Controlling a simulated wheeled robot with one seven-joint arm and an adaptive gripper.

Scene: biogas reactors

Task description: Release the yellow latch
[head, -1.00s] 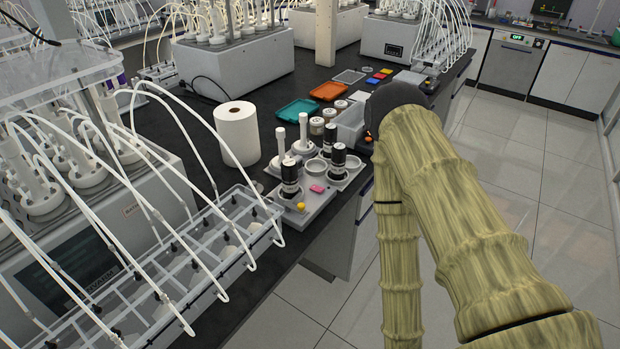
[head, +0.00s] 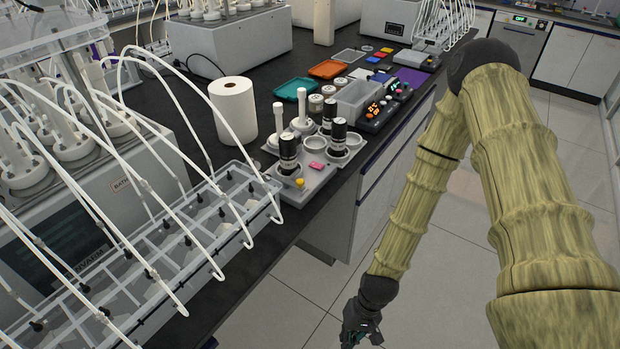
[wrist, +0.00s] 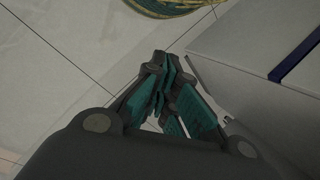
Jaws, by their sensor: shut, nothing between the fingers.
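A small yellow piece (head: 299,183), which looks like the latch, sits at the front corner of a grey holder plate (head: 318,180) on the black bench. It is too small to make out its shape. My gripper (head: 352,338) hangs low over the floor, to the right of and below the bench edge, well apart from the yellow piece. In the wrist view my gripper (wrist: 164,75) has its teal-padded fingers shut with nothing between them. The yellow piece is not in the wrist view.
Black-capped bottles (head: 288,153) and a pink block (head: 318,165) share the plate. A clear tube rack (head: 190,240) with arching white tubes stands to the left. A paper roll (head: 233,110) stands behind. The floor right of the bench is clear; a cabinet (wrist: 255,40) is beside my gripper.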

